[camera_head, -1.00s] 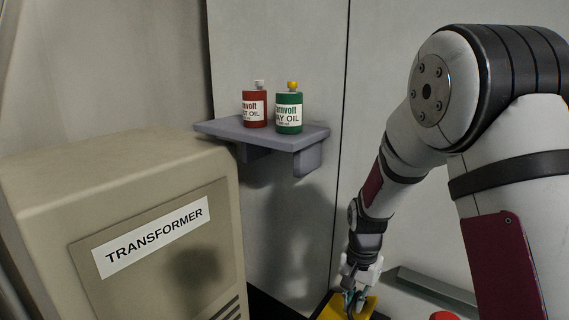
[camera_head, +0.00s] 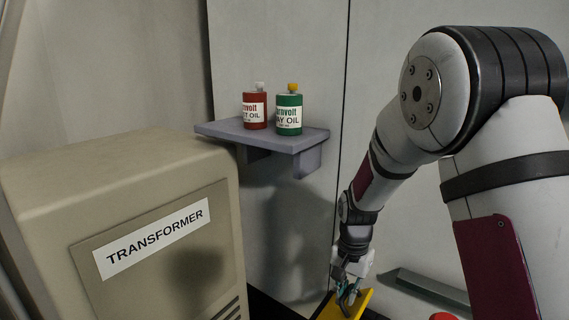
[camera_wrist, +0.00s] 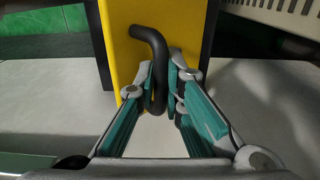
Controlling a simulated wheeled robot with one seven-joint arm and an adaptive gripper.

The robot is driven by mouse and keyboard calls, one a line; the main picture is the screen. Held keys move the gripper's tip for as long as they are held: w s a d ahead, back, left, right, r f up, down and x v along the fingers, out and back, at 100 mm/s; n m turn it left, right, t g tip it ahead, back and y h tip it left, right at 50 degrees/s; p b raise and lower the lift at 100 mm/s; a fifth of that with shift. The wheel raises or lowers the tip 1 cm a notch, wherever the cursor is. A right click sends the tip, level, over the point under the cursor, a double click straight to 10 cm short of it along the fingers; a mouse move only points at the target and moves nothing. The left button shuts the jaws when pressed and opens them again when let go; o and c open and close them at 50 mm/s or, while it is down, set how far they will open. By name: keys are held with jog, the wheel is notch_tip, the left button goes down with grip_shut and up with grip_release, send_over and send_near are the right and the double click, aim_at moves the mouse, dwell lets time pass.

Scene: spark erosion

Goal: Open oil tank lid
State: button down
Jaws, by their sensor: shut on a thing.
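The yellow lid (camera_head: 362,301) shows at the bottom of the head view, tilted, with its lower part cut off by the picture edge. In the wrist view the yellow panel of the lid (camera_wrist: 192,25) fills the top middle, with a dark border on both sides. A black bent handle (camera_wrist: 150,36) stands out from it. My gripper (camera_wrist: 161,88) has its teal-padded fingers shut on the handle, one on each side. In the head view my gripper (camera_head: 346,292) is at the lid. The tank's inside is hidden.
A beige transformer cabinet (camera_head: 60,190) stands at the left. A wall shelf (camera_head: 310,138) holds a red oil bottle (camera_head: 254,112) and a green oil bottle (camera_head: 289,115). A grey ledge (camera_head: 430,285) and a red object (camera_head: 443,317) lie right of the lid.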

jog(key=shift+r, duration=0.1)
dwell(0.3)
jog(key=shift+w+a+r, duration=0.25)
jog(key=shift+w+a, duration=0.15)
jog(key=shift+a, duration=0.1)
jog(key=shift+w+a+r, duration=0.2)
jog(key=shift+w+a, duration=0.15)
jog(key=shift+a, duration=0.15)
jog(key=shift+w+a+r+b, duration=0.1)
jog(key=shift+w+a+b, duration=0.1)
jog(key=shift+w+a, duration=0.3)
jog(key=shift+w+a+r+b, duration=0.15)
jog(key=shift+w+a, duration=0.1)
jog(key=shift+a, duration=0.3)
jog(key=shift+w+a+f+b, duration=0.1)
jog(key=shift+w+a+b, duration=0.3)
jog(key=shift+w+a, duration=0.55)
jog(key=shift+s+a, duration=0.1)
jog(key=shift+s, duration=0.05)
